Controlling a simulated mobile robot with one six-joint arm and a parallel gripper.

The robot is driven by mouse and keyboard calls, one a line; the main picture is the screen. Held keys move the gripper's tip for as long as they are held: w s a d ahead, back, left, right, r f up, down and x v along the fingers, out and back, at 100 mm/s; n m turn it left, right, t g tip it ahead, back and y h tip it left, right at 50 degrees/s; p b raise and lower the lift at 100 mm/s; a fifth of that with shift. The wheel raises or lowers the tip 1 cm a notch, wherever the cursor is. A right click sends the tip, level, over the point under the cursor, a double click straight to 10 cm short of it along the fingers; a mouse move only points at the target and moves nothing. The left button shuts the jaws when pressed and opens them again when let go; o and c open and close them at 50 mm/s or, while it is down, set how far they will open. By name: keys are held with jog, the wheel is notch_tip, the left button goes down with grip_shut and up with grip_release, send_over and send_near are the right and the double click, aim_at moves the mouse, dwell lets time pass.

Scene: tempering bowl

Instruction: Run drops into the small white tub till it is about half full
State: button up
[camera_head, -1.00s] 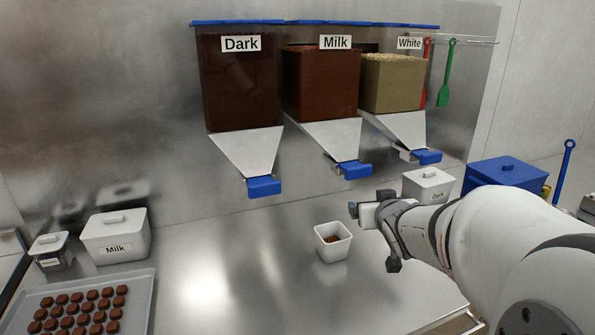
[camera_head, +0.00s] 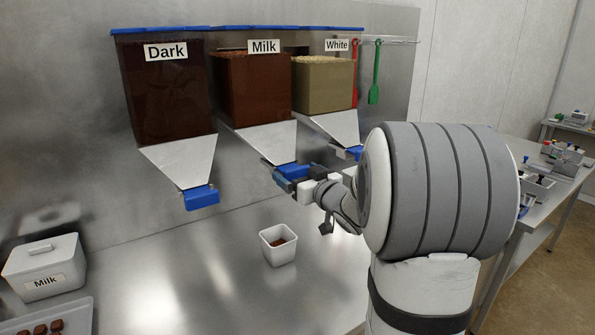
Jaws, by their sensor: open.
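The small white tub (camera_head: 280,256) stands upright on the steel counter, with some brown drops (camera_head: 278,241) showing low inside it. The Milk hopper (camera_head: 262,90) holds brown drops and has a steel chute (camera_head: 262,140) ending in a blue gate (camera_head: 287,169). The tub shows below this chute in the picture. My gripper (camera_head: 298,178) is open at the Milk gate, its dark fingers overlapping the blue part. I cannot tell whether they touch it. Nothing shows falling from the chute.
The Dark hopper (camera_head: 168,95) with its blue gate (camera_head: 200,197) is to the left. The White hopper (camera_head: 324,85) is to the right, its gate partly behind my arm. A lidded Milk box (camera_head: 45,268) stands at left. The counter around the tub is clear.

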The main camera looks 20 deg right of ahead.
jog(key=shift+w+a, duration=0.15)
jog(key=shift+w, duration=0.4)
jog(key=c, duration=1.4)
jog(key=shift+s+d, duration=0.2)
jog(key=shift+s, duration=0.65)
jog(key=o, duration=1.4)
jog(key=shift+w, duration=0.1)
